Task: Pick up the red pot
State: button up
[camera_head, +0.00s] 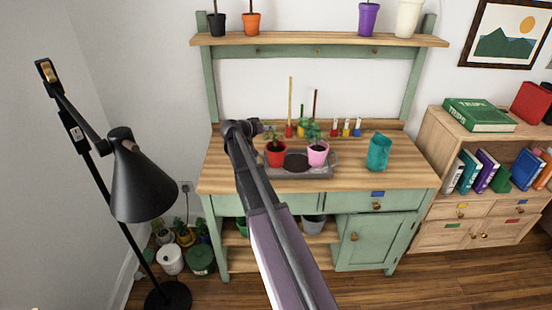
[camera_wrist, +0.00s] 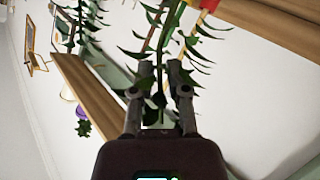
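The red pot (camera_head: 275,157) holds a small leafy green plant and stands upright at the left end of a grey tray (camera_head: 318,173) on the wooden workbench. My gripper (camera_head: 247,127) is at the upper left of the pot in the head view, close to its plant. In the wrist view my gripper (camera_wrist: 158,72) has its two fingers apart. A green leafy stem (camera_wrist: 160,60) shows between and beyond them. I cannot tell whether the fingers touch it. The red pot cannot be clearly made out in the wrist view.
A pink pot (camera_head: 317,155) with a plant stands on the tray's right side, with dark soil (camera_head: 296,162) between. A teal container (camera_head: 378,152) stands to the right. Small tools and bottles (camera_head: 345,128) line the back. A shelf (camera_head: 320,41) with pots hangs above; a black lamp (camera_head: 140,180) is at left.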

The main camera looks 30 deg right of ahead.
jog(key=shift+r, duration=0.2)
grip_shut()
jog(key=shift+r+p, duration=1.55)
jog(key=shift+p, duration=0.2)
jog(key=s+a, duration=0.3)
jog(key=s, duration=0.4)
jog(key=s+a+r+p, duration=0.1)
jog(key=s+a, duration=0.2)
jog(key=s, duration=0.4)
jog(key=shift+s+a+r, duration=0.25)
jog(key=shift+s, duration=0.05)
jog(key=shift+r+p, duration=0.1)
jog(key=shift+p, duration=0.25)
notch_tip(320, 180, up, 5)
jog(key=p, duration=0.5)
